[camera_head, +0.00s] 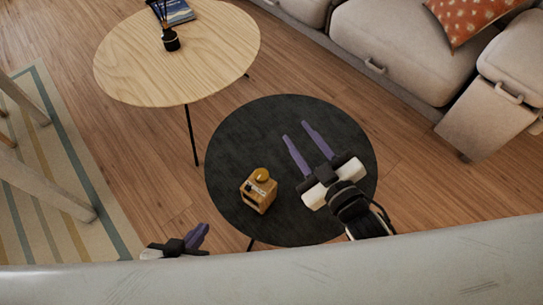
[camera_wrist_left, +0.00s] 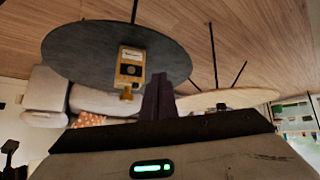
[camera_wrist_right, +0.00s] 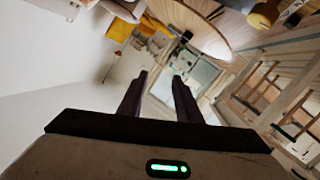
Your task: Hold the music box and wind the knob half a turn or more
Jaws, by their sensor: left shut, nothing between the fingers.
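The music box (camera_head: 258,196) is a small wooden box with a rounded yellow knob (camera_head: 262,174). It stands on the black round table (camera_head: 300,222), towards the left front. It also shows in the left wrist view (camera_wrist_left: 130,68), with the table around it. In the right wrist view a yellow rounded part (camera_wrist_right: 263,14) at the top right looks like its knob. My left gripper (camera_head: 202,230) is shut and empty, off the table's edge, left of and nearer than the box. My right gripper (camera_head: 293,132) is open and empty over the table, right of the box. Neither gripper touches the box.
A taller light wood table (camera_head: 190,60) at the back left holds a reed diffuser (camera_head: 171,42) and a book (camera_head: 178,12). A grey sofa (camera_head: 390,50) with an orange cushion (camera_head: 472,18) stands at the back right. A striped rug (camera_head: 50,190) lies left.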

